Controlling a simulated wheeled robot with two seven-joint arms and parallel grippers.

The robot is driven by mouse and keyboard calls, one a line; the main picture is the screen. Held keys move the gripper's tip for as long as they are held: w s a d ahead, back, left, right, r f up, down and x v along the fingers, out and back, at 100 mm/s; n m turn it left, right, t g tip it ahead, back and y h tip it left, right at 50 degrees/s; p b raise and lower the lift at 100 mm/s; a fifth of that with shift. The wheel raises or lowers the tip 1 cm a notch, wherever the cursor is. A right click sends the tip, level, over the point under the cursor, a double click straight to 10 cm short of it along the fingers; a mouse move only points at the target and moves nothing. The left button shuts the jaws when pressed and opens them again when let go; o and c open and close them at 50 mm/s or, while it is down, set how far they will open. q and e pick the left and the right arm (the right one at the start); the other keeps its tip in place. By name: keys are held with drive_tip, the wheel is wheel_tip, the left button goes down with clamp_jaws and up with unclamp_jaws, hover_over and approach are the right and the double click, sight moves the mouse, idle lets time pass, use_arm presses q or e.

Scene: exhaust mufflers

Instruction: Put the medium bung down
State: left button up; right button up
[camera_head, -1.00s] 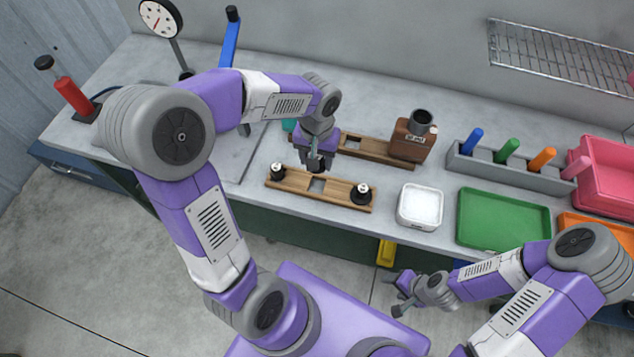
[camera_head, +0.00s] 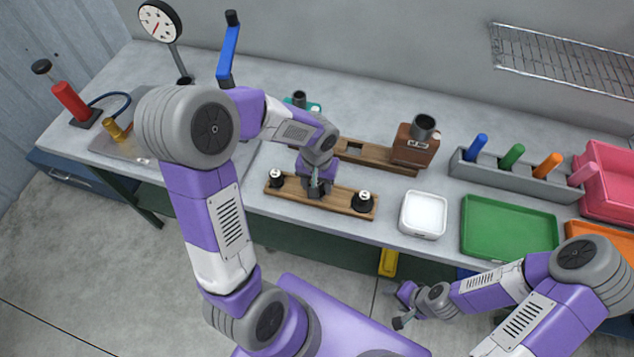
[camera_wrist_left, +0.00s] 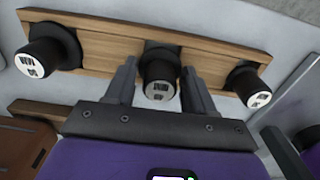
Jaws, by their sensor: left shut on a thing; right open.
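The medium bung (camera_wrist_left: 160,78), black with a pale marked end, is between the fingers of my left gripper (camera_wrist_left: 160,88) in the left wrist view. It is at the middle square of the wooden rack (camera_wrist_left: 100,52); I cannot tell if it is fully seated. In the head view my left gripper (camera_head: 318,192) hides it over the rack (camera_head: 343,199). A larger black bung (camera_head: 362,202) and a smaller one (camera_head: 276,178) stand at the rack's ends. My right gripper (camera_head: 400,306) is open and empty, in front of the bench.
Behind the rack are a second wooden strip (camera_head: 375,158) and a brown block with a black cylinder (camera_head: 415,145). A white tray (camera_head: 423,215) and a green tray (camera_head: 508,228) lie to the right. A grey holder (camera_head: 510,176) has several coloured handles.

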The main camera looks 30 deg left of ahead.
use_arm(q)
drive_tip(key=shift+f, duration=0.35)
drive_tip(key=o, duration=0.9)
drive_tip(key=shift+f+b, duration=0.1)
drive_tip(key=shift+b, duration=0.25)
drive_tip(key=o, duration=0.5)
drive_tip(key=shift+r, duration=0.2)
drive_tip(key=shift+r+p, duration=0.3)
drive_tip(key=shift+p, duration=0.15)
wheel_tip(320, 180, up, 12)
drive_tip(key=p, duration=0.3)
